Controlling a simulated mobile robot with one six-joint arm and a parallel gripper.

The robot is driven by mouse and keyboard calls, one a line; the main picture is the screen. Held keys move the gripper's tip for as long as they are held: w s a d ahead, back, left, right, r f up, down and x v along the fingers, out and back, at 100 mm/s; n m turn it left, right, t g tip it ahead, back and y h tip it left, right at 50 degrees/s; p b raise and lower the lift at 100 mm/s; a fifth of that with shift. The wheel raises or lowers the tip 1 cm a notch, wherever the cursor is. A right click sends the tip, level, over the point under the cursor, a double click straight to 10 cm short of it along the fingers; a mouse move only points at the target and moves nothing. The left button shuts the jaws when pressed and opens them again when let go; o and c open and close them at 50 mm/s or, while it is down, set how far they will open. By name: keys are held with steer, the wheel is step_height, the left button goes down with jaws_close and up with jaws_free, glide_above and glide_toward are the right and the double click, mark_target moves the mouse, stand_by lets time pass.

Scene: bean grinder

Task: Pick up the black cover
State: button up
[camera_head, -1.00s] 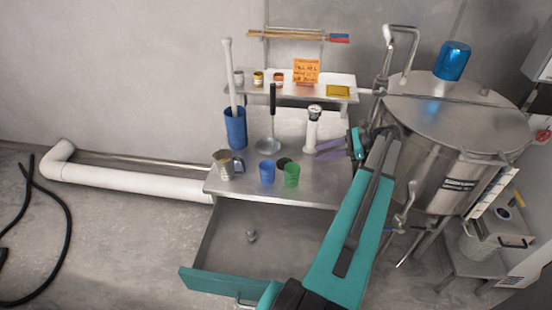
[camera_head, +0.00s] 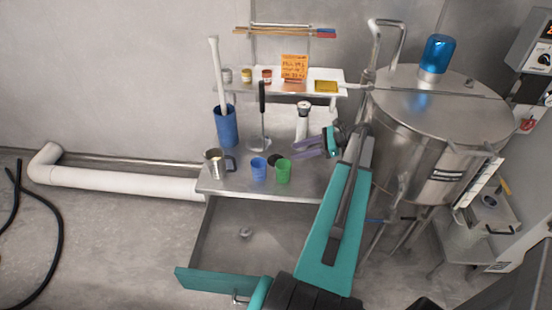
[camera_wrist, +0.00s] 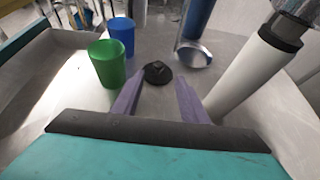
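The black cover (camera_wrist: 157,73) is a small dark round piece lying on the metal table. In the wrist view it sits just past the fingertips, in line with the gap between them. In the head view the cover (camera_head: 274,159) shows partly behind the green cup. My gripper (camera_wrist: 158,86) is open, its two purple fingers apart with nothing between them. In the head view my gripper (camera_head: 297,148) reaches in from the right, above the table and right of the cover. I cannot tell its exact height above the table.
A green cup (camera_wrist: 107,63) and a blue cup (camera_wrist: 121,35) stand left of the fingers. A white cylinder with a black top (camera_wrist: 250,75) stands close on the right. The drawer (camera_head: 225,279) below is open; a steel tank (camera_head: 440,130) stands right.

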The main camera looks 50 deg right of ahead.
mark_target(281, 156)
steer(key=shift+p+x, duration=0.3)
steer(key=shift+x, duration=1.25)
steer(key=shift+w+a+f+p, duration=0.15)
steer(key=shift+w+a+p, duration=0.3)
steer(key=shift+a+p, duration=0.1)
steer(key=shift+p+x, duration=0.75)
steer(key=shift+x, duration=1.15)
steer(key=shift+s+f, duration=0.1)
jaws_close()
